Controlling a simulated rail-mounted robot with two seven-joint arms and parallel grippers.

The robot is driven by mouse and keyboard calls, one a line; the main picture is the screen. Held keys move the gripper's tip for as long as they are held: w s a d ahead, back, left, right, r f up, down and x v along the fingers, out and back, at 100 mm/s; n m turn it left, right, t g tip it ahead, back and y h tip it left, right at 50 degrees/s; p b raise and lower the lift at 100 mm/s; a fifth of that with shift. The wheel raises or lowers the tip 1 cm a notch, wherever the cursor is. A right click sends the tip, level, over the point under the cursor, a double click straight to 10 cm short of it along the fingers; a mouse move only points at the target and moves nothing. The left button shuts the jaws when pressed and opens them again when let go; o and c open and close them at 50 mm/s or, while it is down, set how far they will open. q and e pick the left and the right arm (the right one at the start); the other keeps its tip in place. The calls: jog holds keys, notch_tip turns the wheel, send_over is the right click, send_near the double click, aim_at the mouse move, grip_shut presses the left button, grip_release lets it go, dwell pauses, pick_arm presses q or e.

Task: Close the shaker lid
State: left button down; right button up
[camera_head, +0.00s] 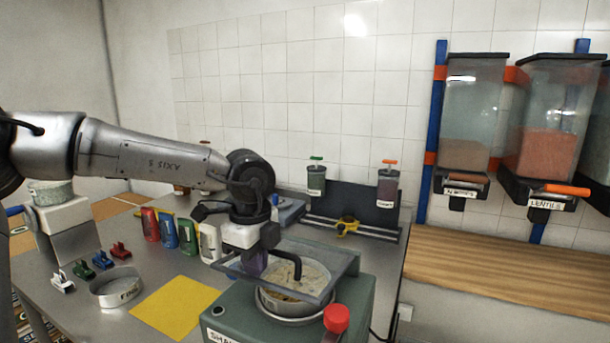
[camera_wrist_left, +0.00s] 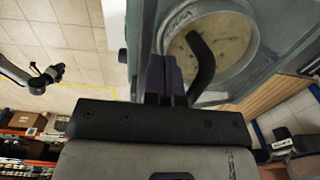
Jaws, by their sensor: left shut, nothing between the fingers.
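The shaker (camera_head: 240,318) is a dark green box at the front right of the table. A round metal sieve (camera_head: 285,306) sits in it with pale contents. The shaker lid (camera_head: 337,270) is a clear framed pane over the sieve, with the sieve's side showing below its front edge. A bent black handle (camera_head: 296,267) rises from the lid. My left gripper (camera_head: 254,264) is shut and empty, beside the handle at the lid's left side. In the left wrist view its purple fingers (camera_wrist_left: 164,78) are together near the handle (camera_wrist_left: 203,65); contact is unclear. My right gripper (camera_wrist_left: 56,72) shows small at the left there.
A red knob (camera_head: 336,318) stands at the shaker's front. A yellow mat (camera_head: 175,308), a metal ring (camera_head: 117,290), several coloured clips (camera_head: 103,260) and several packets (camera_head: 168,231) lie to the left. A dark rack (camera_head: 352,203) with jars stands behind.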

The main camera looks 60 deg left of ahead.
pick_arm(q)
jog(key=shift+s+d+f+t+b, duration=0.15)
jog(key=shift+f+t+b, duration=0.15)
jog(key=shift+f+b, duration=0.4)
jog(key=shift+y, duration=0.3)
